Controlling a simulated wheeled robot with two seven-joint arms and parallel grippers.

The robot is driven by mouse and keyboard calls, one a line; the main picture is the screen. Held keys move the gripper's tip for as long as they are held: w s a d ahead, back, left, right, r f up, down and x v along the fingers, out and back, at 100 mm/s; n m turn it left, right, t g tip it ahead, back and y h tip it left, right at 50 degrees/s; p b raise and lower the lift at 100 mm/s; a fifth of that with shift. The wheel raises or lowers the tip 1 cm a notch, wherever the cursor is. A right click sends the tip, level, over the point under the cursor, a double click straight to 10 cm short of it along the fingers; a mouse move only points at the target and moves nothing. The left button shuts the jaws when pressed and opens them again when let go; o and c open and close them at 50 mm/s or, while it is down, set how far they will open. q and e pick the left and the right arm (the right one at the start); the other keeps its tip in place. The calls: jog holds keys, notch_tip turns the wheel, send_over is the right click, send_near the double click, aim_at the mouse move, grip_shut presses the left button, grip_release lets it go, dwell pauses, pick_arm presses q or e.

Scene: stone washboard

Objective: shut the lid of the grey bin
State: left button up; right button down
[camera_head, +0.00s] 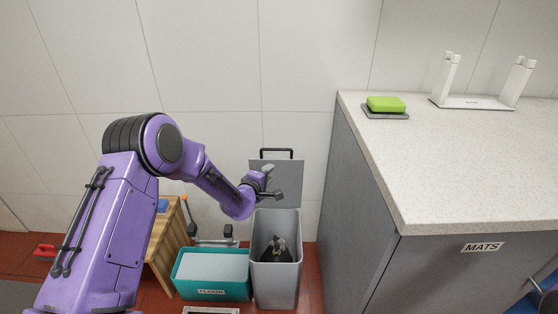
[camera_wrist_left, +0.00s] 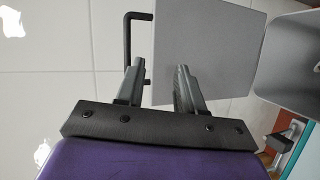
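The grey bin (camera_head: 276,287) stands on the red floor against the tiled wall, left of the counter. Its lid (camera_head: 288,184) is up, upright near the wall, with a black bar handle (camera_head: 276,151) at its top edge. A dark object (camera_head: 277,250) lies inside the bin. My left gripper (camera_head: 272,182) is in front of the lid, above the bin's opening. In the left wrist view the two fingers (camera_wrist_left: 157,78) are apart with nothing between them, and the lid (camera_wrist_left: 205,45) with its handle (camera_wrist_left: 128,55) shows beyond them. My right gripper is not in view.
A teal box (camera_head: 211,278) with a label stands left of the bin, beside a wooden piece (camera_head: 166,245). The grey counter (camera_head: 365,215) stands close on the right, with a green sponge (camera_head: 386,104) and a white rack (camera_head: 472,102) on top.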

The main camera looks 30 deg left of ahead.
aim_at(275, 150)
pick_arm(q)
jog(key=shift+n+t, duration=0.5)
jog(key=shift+t, duration=0.1)
jog(key=w+r, duration=0.1)
jog(key=w, duration=0.3)
jog(key=w+a+b, duration=0.1)
jog(key=w, duration=0.3)
jog(key=w+a+r, duration=0.1)
jog(key=w, duration=0.3)
jog(key=shift+w+a+r+b, duration=0.2)
jog(key=shift+w+r+b, duration=0.1)
jog(key=shift+w+r, duration=0.1)
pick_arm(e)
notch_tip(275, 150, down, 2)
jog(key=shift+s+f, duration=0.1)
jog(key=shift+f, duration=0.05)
pick_arm(q)
grip_shut()
